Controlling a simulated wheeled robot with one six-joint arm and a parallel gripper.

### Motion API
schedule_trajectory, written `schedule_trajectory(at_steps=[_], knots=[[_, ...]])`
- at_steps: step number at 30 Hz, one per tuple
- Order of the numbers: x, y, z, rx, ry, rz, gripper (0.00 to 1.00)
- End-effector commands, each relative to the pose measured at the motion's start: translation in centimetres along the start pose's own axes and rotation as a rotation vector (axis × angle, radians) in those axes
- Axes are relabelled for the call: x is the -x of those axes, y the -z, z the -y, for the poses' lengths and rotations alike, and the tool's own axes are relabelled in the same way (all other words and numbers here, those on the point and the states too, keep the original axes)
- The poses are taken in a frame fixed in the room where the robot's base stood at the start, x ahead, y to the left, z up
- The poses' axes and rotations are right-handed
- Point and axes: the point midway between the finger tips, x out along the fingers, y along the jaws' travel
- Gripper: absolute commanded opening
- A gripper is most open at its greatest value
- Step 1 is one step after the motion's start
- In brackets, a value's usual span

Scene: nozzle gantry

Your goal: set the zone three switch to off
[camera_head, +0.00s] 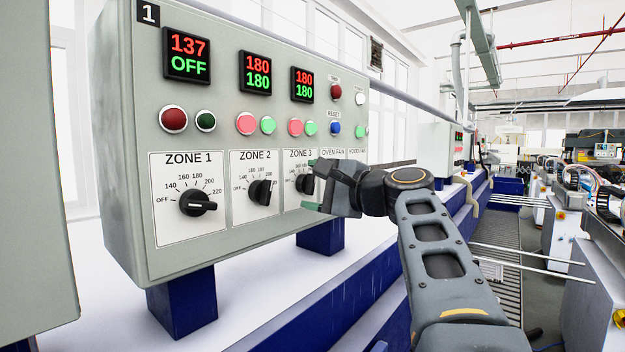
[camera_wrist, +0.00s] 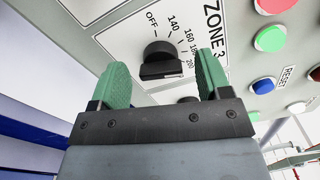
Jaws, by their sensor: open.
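The zone 3 switch is a black rotary knob (camera_wrist: 158,57) on a white plate (camera_wrist: 120,42) marked OFF, 140, 160, 180 and further numbers. In the head view the knob (camera_head: 305,184) shows partly, just left of my gripper (camera_head: 318,186). In the wrist view my gripper (camera_wrist: 162,64) is open, with one green finger on each side of the knob. Gaps show between the fingers and the knob, and nothing is held. I cannot tell exactly where the knob points. The zone 3 display (camera_head: 302,84) reads 180 over 180.
The zone 2 knob (camera_head: 260,191) and zone 1 knob (camera_head: 197,202) sit to the left on the same panel (camera_head: 120,190). Red and green lamps, a blue reset button (camera_head: 334,129) and other buttons are above. My arm is right of the panel.

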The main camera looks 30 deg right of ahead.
Motion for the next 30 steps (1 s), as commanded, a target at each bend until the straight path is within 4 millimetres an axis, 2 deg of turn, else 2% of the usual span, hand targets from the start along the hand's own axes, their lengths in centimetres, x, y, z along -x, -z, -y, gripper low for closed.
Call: schedule_trajectory(at_steps=[6, 15, 30], knots=[[-1.03, 0.01, 0.0, 0.0, -0.001, -0.001, 0.71], [-1.09, 0.04, -0.03, 0.001, 0.0, -0.002, 0.7], [-1.07, 0.03, -0.02, 0.001, 0.0, -0.002, 0.22]])
